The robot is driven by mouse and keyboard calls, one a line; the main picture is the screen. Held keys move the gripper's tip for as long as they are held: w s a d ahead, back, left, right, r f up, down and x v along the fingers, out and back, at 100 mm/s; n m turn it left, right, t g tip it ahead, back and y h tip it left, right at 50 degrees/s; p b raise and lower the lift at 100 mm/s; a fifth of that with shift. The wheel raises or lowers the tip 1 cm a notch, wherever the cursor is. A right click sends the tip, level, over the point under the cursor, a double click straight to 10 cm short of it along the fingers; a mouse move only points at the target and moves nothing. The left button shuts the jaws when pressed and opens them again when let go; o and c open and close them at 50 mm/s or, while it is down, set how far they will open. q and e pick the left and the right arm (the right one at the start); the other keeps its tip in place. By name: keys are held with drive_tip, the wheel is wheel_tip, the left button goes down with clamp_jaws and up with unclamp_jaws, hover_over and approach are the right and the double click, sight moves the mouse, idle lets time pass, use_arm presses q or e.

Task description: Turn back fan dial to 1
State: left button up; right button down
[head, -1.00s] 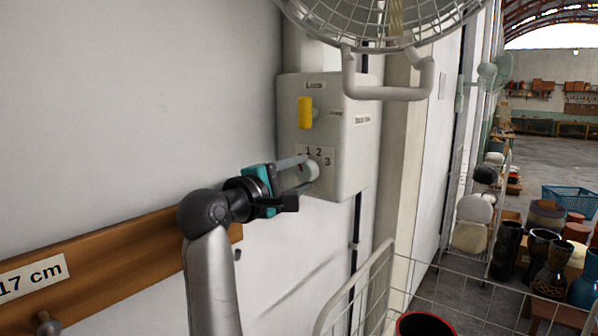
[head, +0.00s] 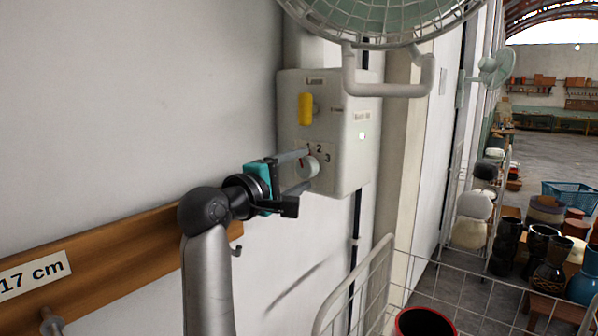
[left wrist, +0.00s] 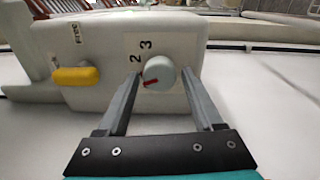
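The fan control box (head: 352,160) hangs on the wall and also shows in the left wrist view (left wrist: 110,55). Its round grey-white dial (head: 309,168) sits low on the front, beside the numbers 1, 2 and 3. In the left wrist view, the dial (left wrist: 160,73) has a red pointer mark toward the left finger. The 2 and 3 are visible there; the 1 is not. My left gripper (head: 304,169) is open, with one finger on each side of the dial. Narrow gaps show between fingers and dial in the left wrist view (left wrist: 161,73). My right gripper is out of view.
A yellow switch (head: 305,108) sits above the dial on the box. A caged fan (head: 380,18) on a bent tube is close above. A wire rack (head: 360,290) stands below right. A wooden rail (head: 120,257) runs along the wall behind my arm.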

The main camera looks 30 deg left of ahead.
use_arm(q)
drive_tip(key=shift+o, duration=0.8)
drive_tip(key=shift+s, duration=0.1)
drive_tip(key=shift+s+a+f+b, duration=0.1)
drive_tip(key=shift+s+b, duration=1.7)
drive_tip(key=shift+s, duration=0.7)
drive_tip(key=shift+s+a+f+b, duration=0.1)
drive_tip(key=shift+s+b, duration=1.7)
drive_tip(key=shift+s, duration=0.7)
drive_tip(key=shift+s+a+f+b, duration=0.1)
drive_tip(key=shift+s+b, duration=1.7)
drive_tip(key=shift+s, duration=0.7)
drive_tip(key=shift+r, duration=0.1)
